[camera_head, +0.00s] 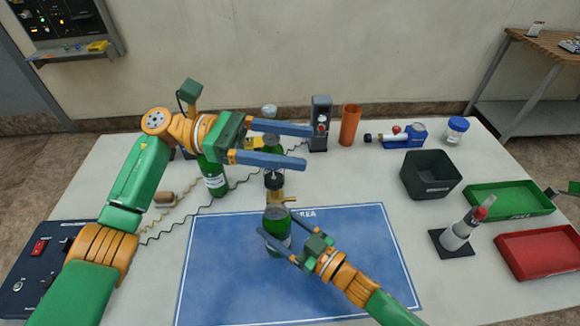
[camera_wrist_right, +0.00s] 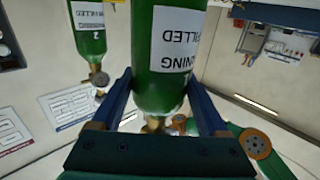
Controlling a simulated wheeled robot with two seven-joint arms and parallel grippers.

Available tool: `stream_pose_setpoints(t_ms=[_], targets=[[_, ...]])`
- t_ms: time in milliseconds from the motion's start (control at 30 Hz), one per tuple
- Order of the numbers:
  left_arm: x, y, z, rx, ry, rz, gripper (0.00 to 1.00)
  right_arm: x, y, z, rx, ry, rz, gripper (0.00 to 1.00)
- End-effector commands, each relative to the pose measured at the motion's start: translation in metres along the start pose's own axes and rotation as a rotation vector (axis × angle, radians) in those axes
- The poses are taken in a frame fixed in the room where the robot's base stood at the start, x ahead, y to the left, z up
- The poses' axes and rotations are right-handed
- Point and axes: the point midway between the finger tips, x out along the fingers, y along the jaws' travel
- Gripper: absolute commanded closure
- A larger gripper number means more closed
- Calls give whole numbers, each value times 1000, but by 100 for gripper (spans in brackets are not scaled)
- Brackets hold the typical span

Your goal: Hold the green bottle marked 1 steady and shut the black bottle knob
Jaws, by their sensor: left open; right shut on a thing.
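A green bottle (camera_head: 278,222) stands on the blue mat, with a brass valve (camera_head: 275,197) and a black knob (camera_head: 273,180) on top. My right gripper (camera_head: 287,236) is shut on its body; the right wrist view shows the fingers on both sides of the bottle (camera_wrist_right: 165,75). Its white label is partly visible there, but its number is not. My left gripper (camera_head: 308,148) is open, its two blue fingers pointing right. In the head view the lower finger passes just above the knob; I cannot tell whether they touch.
An orange tube (camera_head: 350,125), black bin (camera_head: 430,188), green tray (camera_head: 510,212) and red tray (camera_head: 538,265) stand right. The mat's left part is clear.

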Motion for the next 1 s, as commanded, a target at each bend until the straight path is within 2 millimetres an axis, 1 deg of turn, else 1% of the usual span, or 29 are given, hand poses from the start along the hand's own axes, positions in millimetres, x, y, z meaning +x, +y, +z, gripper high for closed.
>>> stream_pose_setpoints(t_ms=[100, 400, 433, 467, 500, 533, 767, 867, 1000], targets=[[0, 0, 8, 0, 0, 0, 26, 0, 0, 0, 0, -1, 0, 100], [0, 0, 9, -1, 0, 0, 26, 0, 0, 1, 0, -2, 1, 100], [0, 0, 9, -1, 0, 0, 26, 0, 0, 1, 0, -2, 1, 20], [0, 0, 9, -1, 0, 0, 26, 0, 0, 1, 0, -2, 1, 12], [0, 0, 8, -1, 0, 0, 26, 0, 0, 1, 0, -2, 0, 2], [0, 0, 8, -1, 0, 0, 26, 0, 0, 1, 0, -2, 0, 0], [0, 0, 8, -1, 0, 0, 26, -3, 0, 1, 0, -2, 1, 0], [0, 0, 8, -1, 0, 0, 26, -20, 0, 2, 0, -5, 1, 0], [0, 0, 8, -1, 0, 0, 26, -61, 0, 3, 2, -9, 1, 0]])
